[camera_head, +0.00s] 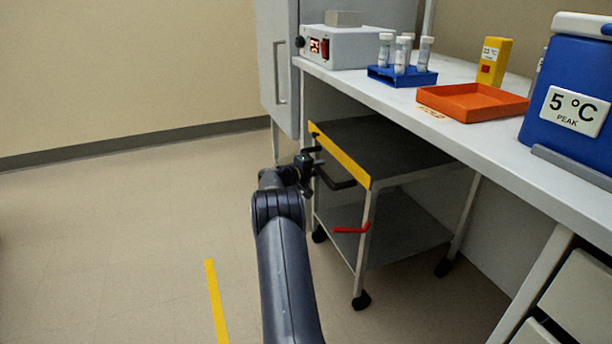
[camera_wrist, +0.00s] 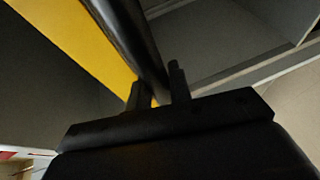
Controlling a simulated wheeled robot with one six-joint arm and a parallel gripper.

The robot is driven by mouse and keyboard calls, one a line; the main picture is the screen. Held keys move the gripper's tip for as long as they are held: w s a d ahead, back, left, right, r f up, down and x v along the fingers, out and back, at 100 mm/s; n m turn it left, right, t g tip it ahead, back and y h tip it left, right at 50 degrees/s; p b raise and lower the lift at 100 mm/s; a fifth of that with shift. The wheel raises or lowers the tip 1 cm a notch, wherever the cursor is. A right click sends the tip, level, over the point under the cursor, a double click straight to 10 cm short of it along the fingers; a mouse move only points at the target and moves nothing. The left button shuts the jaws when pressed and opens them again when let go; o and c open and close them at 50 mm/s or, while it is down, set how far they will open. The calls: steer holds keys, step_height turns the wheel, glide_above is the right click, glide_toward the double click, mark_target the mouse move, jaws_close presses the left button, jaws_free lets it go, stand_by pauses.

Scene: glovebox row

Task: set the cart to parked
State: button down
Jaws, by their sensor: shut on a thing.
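The cart (camera_head: 398,152) stands partly under the bench, with a dark top, a lower shelf (camera_head: 405,232) and black casters. A yellow strip (camera_head: 340,157) runs along its near edge. A dark bar handle (camera_head: 338,181) sticks out from that edge. My gripper (camera_head: 314,167) is at the handle's far end, shut on it. In the wrist view the dark bar (camera_wrist: 135,38) runs down between my two fingers (camera_wrist: 160,92), beside the yellow strip (camera_wrist: 75,35). A red lever (camera_head: 350,229) shows low on the cart's near side.
A yellow line (camera_head: 216,300) marks the open floor at left. The bench (camera_head: 480,150) overhangs the cart and carries a blue tube rack (camera_head: 402,78), an orange tray (camera_head: 472,103) and a blue cooler (camera_head: 565,85). A grey cabinet (camera_head: 276,70) stands behind; drawers (camera_head: 580,300) are at right.

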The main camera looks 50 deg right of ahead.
steer(key=shift+s+d, duration=0.35)
steer(key=shift+d, duration=0.15)
steer(key=c, duration=1.3)
jaws_free()
steer(key=shift+d, duration=0.15)
steer(key=shift+w+a+r, duration=0.1)
steer(key=shift+a, duration=0.35)
steer(key=a+r+p, duration=0.1)
steer(key=a+p, duration=0.1)
steer(key=a, duration=0.7)
steer(key=shift+w+a+r+p, duration=0.3)
steer(key=shift+w+a+r, duration=0.05)
steer(key=shift+w+a, duration=0.1)
steer(key=shift+d, duration=0.1)
